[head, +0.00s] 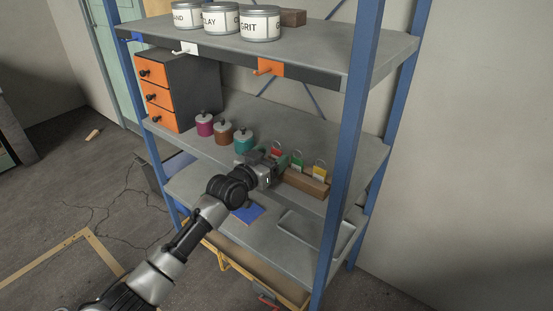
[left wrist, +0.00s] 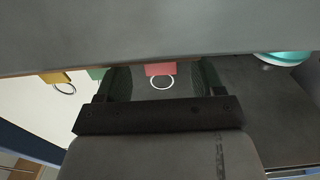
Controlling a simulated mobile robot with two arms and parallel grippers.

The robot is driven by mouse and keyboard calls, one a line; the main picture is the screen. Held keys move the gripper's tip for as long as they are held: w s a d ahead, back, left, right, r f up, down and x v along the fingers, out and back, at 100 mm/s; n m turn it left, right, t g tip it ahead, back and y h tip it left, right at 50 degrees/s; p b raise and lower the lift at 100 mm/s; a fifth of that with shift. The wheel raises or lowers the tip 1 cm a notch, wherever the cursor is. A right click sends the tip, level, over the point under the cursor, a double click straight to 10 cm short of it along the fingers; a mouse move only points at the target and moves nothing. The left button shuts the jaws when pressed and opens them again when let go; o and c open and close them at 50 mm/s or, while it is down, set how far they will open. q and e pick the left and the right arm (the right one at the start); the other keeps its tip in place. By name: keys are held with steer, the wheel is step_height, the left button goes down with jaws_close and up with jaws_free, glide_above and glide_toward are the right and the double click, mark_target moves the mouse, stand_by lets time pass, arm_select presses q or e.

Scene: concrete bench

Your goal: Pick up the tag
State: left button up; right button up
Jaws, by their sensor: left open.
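Three tags with wire rings stand in a wooden block (head: 306,183) on the middle shelf: a red tag (head: 276,152), a green tag (head: 297,161) and a yellow tag (head: 319,172). My left gripper (head: 272,163) is at the red tag's end of the block and hides part of it. In the left wrist view the red tag (left wrist: 160,69) and its ring lie between the open fingers (left wrist: 161,80), with space on both sides. The green tag (left wrist: 97,73) and yellow tag (left wrist: 56,77) are to the left there. My right gripper is not in view.
Three lidded jars, magenta (head: 204,125), brown (head: 223,133) and teal (head: 243,140), stand left of the block. A drawer cabinet (head: 180,88) is farther left. Labelled tins (head: 260,24) stand on the upper shelf. A blue post (head: 350,150) rises at right; a tray (head: 290,222) lies below.

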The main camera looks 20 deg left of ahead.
arm_select(q)
steer(key=x, duration=0.2)
steer(key=shift+w+f, duration=0.1)
steer(key=shift+w, duration=0.25)
steer(key=c, duration=1)
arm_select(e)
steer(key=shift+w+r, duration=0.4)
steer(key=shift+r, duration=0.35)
arm_select(q)
steer(key=shift+r, duration=0.4)
step_height(320, 180, up, 9)
steer(key=shift+r+p, duration=0.2)
steer(key=shift+p, duration=0.65)
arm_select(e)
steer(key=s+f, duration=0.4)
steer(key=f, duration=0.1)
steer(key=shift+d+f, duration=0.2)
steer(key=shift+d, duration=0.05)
